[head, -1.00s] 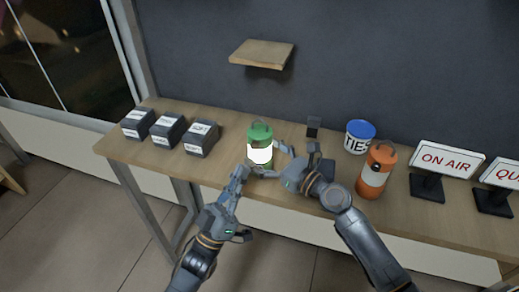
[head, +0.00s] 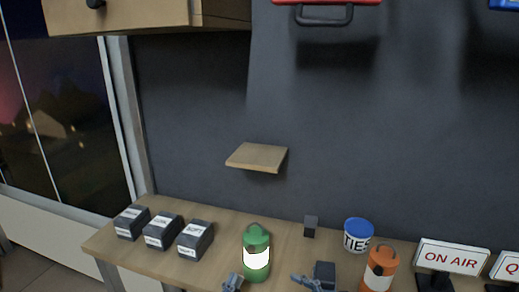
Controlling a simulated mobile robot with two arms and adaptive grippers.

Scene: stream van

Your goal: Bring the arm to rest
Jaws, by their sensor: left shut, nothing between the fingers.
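My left gripper (head: 232,282) shows at the bottom edge, just in front and to the left of the green lantern (head: 256,262); it is shut and empty. Its wrist and arm are below the picture. My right gripper (head: 305,282) shows in part at the bottom edge, right of the green lantern and left of the orange lantern (head: 380,272). Its fingers are small and cut off, so I cannot tell if they are open. The green lantern stands upright on the wooden table (head: 215,268), its pale window lit.
Several dark labelled boxes (head: 195,238) stand at the table's left. A small black block (head: 311,226), a blue-lidded tub (head: 358,235) and an ON AIR sign (head: 450,256) stand to the right. A small wall shelf (head: 257,157) is empty. A cabinet (head: 120,15) hangs upper left.

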